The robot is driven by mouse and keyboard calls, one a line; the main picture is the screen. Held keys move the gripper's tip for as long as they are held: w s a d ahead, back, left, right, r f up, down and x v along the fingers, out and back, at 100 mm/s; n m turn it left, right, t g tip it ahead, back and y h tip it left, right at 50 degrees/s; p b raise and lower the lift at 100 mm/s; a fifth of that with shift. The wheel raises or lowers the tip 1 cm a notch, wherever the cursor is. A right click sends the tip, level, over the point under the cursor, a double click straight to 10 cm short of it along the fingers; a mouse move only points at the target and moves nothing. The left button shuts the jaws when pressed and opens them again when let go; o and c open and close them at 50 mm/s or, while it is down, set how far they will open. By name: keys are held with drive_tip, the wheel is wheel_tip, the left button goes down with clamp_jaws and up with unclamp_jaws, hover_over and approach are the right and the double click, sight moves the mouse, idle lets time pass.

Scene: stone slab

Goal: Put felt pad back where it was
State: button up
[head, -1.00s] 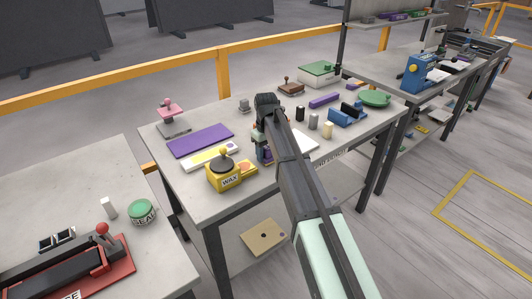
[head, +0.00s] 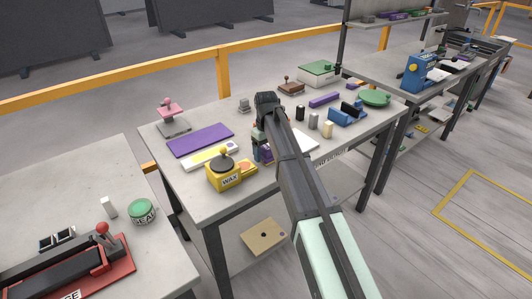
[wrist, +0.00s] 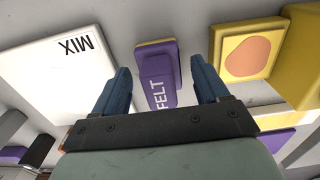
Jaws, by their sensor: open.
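The felt pad (wrist: 159,75) is a purple block with a raised top and the word FELT, with a thin yellowish edge. In the wrist view it lies between the two blue fingers of my gripper (wrist: 160,66), with a visible gap on both sides. My gripper is open and holds nothing. In the head view my gripper (head: 262,152) is low over the front of the middle table, and only a bit of purple shows beside it. Whether the fingertips reach down around the pad cannot be told.
The white slab marked MIX (wrist: 60,70) is left of the pad in the wrist view. A yellow tray with an orange oval (wrist: 248,52) is at right. In the head view, the yellow WAX pot (head: 225,176) stands left of my gripper, and small cylinders (head: 313,122) stand right.

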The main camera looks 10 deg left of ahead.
sight(267, 147)
wheel_tip(267, 147, up, 12)
drive_tip(key=shift+f, duration=0.15)
idle(0.3)
drive_tip(key=shift+d, duration=0.1)
